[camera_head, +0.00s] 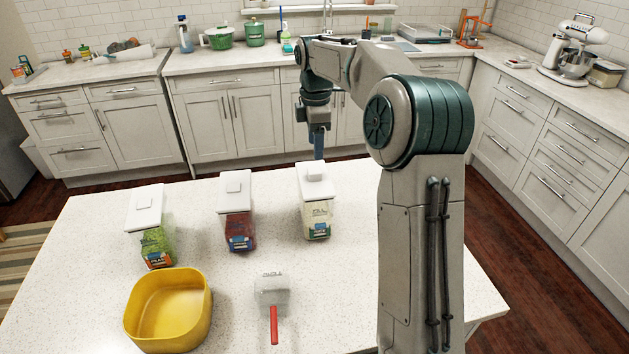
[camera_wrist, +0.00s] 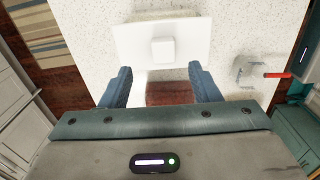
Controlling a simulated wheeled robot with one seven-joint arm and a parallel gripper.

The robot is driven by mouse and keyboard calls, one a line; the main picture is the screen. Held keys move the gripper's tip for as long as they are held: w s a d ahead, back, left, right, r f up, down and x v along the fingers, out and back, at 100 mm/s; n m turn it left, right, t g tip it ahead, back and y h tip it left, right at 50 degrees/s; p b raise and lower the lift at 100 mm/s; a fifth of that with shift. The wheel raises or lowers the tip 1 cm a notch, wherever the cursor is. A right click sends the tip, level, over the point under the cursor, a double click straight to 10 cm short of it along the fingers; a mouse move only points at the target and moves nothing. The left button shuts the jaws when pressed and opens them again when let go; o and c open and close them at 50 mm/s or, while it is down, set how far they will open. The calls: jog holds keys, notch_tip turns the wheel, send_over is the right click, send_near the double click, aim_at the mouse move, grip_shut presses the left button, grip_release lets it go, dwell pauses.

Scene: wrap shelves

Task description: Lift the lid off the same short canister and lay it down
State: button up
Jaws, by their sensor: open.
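Three clear canisters with white, square-knobbed lids stand in a row on the island: one with green contents (camera_head: 158,240) at left, one with red contents (camera_head: 240,222) in the middle, one with cream contents (camera_head: 317,215) at right. All three lids are on. My gripper (camera_head: 319,150) shows beyond the right canister in the head view, partly hidden. In the wrist view my gripper (camera_wrist: 163,82) has its blue fingers apart with nothing held. A white lid (camera_wrist: 130,45) shows ahead of the fingertips, with red-brown between the fingers, seemingly the middle canister.
A yellow bowl (camera_head: 143,309) stands at the island's front left. A scoop with a red handle (camera_head: 274,325) lies right of it; it also shows in the wrist view (camera_wrist: 278,75). The speckled island top (camera_head: 90,225) is clear at left and around the scoop.

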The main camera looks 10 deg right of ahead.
aim_at(315, 170)
jog(key=shift+s+a+f+p, duration=0.15)
jog(key=shift+f+p, duration=0.25)
jog(key=shift+f, duration=1.45)
jog(key=shift+s+f+p, duration=0.1)
jog(key=shift+f+p, duration=0.25)
jog(key=shift+f, duration=1.45)
jog(key=c, duration=1.1)
